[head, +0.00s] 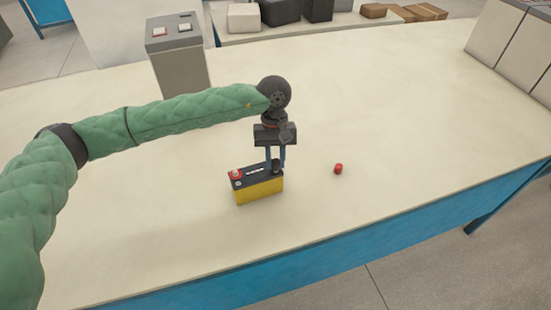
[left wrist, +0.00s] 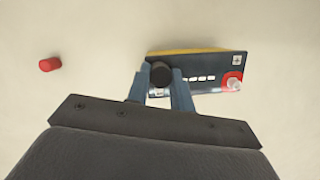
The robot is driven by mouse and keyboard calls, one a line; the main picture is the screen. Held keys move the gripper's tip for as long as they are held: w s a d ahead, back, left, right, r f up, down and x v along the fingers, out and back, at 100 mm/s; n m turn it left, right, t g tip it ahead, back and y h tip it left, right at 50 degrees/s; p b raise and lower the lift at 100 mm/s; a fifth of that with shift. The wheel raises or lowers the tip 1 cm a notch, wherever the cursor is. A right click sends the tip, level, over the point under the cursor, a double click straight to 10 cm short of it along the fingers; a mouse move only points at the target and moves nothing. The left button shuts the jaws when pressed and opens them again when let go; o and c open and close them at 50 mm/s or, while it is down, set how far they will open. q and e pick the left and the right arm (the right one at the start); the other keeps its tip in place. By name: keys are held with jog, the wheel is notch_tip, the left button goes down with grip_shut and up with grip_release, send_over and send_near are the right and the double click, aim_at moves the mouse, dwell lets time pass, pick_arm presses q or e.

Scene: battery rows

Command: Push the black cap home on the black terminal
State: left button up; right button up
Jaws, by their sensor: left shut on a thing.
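A battery (head: 259,189) with a yellow body and dark top stands on the table. The black cap (head: 275,166) is at the right end of its top, between the fingers of my left gripper (head: 276,162). In the left wrist view the black cap (left wrist: 161,74) shows from above, with the gripper's blue fingers (left wrist: 161,82) shut on either side of it. The cap hides the black terminal, and I cannot tell how far down it sits. A red ring with a bare metal terminal (left wrist: 233,82) is at the battery's other end. My right gripper is not in view.
A red cap (head: 338,169) lies loose on the table, right of the battery. A grey box with buttons (head: 178,55) stands at the back left. Dark and brown boxes (head: 373,10) are behind the table. The table (head: 420,110) is mostly clear.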

pick_arm(q)
jog(key=shift+f+b, duration=0.5)
jog(key=shift+b, duration=0.1)
dwell(0.8)
jog(key=o, duration=1.5)
jog(key=shift+r+b, duration=0.55)
jog(key=shift+r, duration=3)
